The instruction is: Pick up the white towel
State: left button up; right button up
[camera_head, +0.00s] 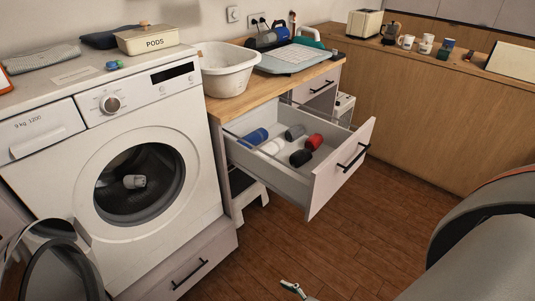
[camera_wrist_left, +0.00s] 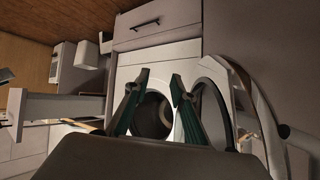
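In the head view, a white rolled towel (camera_head: 272,146) lies in the open drawer (camera_head: 322,189), among blue, grey, red and black rolls. A separate whitish item (camera_head: 135,182) lies inside the washing machine drum; I cannot tell what it is. In the left wrist view, my left gripper (camera_wrist_left: 161,82) is open and empty, with its two green fingers apart. It faces the washing machine's round opening (camera_wrist_left: 152,115) from in front.
The washing machine (camera_head: 205,183) stands left of the drawer, with its round door (camera_head: 52,262) swung open at lower left. A white basin (camera_head: 228,68) stands on the wooden counter above the drawer. The wooden floor (camera_head: 340,250) in front is clear.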

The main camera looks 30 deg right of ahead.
aim_at(276, 145)
jog(key=z, duration=1.2)
